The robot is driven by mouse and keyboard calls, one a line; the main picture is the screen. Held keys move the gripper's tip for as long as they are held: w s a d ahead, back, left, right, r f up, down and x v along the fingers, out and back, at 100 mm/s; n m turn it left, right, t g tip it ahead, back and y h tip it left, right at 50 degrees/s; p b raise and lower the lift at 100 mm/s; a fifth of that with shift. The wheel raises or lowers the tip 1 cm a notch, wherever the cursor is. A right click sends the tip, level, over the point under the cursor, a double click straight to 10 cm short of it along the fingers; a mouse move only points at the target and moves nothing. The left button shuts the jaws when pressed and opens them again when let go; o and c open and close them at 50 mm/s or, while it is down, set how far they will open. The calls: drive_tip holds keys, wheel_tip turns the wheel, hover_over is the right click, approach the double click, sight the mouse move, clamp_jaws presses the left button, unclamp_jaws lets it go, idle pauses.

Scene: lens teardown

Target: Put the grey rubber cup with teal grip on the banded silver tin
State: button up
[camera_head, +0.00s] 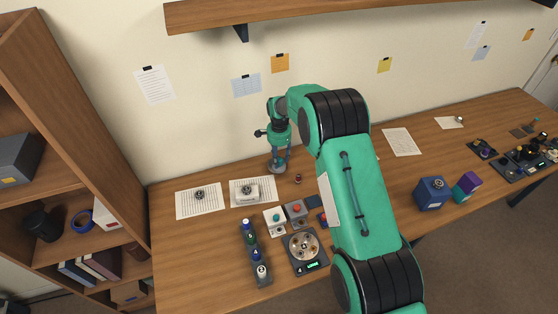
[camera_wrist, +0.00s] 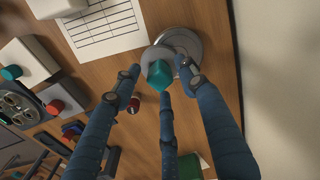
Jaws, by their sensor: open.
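My gripper (camera_wrist: 160,84) has its blue fingers spread open around the teal grip (camera_wrist: 160,74) of the grey rubber cup (camera_wrist: 155,56). In the wrist view the cup overlaps the left part of a round silver disc with a raised rim, seemingly the banded silver tin (camera_wrist: 198,48). I cannot tell whether the cup rests fully on it. In the head view my gripper (camera_head: 279,156) points down just above the grey round tin (camera_head: 277,168) near the wall. The cup is hidden by the fingers there.
A small red-topped piece (camera_wrist: 133,105) stands close to the fingers. A printed sheet (camera_head: 265,184) with a pale box (camera_head: 246,193) lies to the left. Button boxes (camera_head: 274,222), a bottle rack (camera_head: 255,256) and a round parts tray (camera_head: 304,250) are nearer the front. The wall is close behind.

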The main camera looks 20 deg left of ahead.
sight(279, 159)
wheel_tip(279, 159, up, 11)
idle(0.5)
drive_tip(key=shift+f, duration=0.1)
idle(0.4)
idle(0.3)
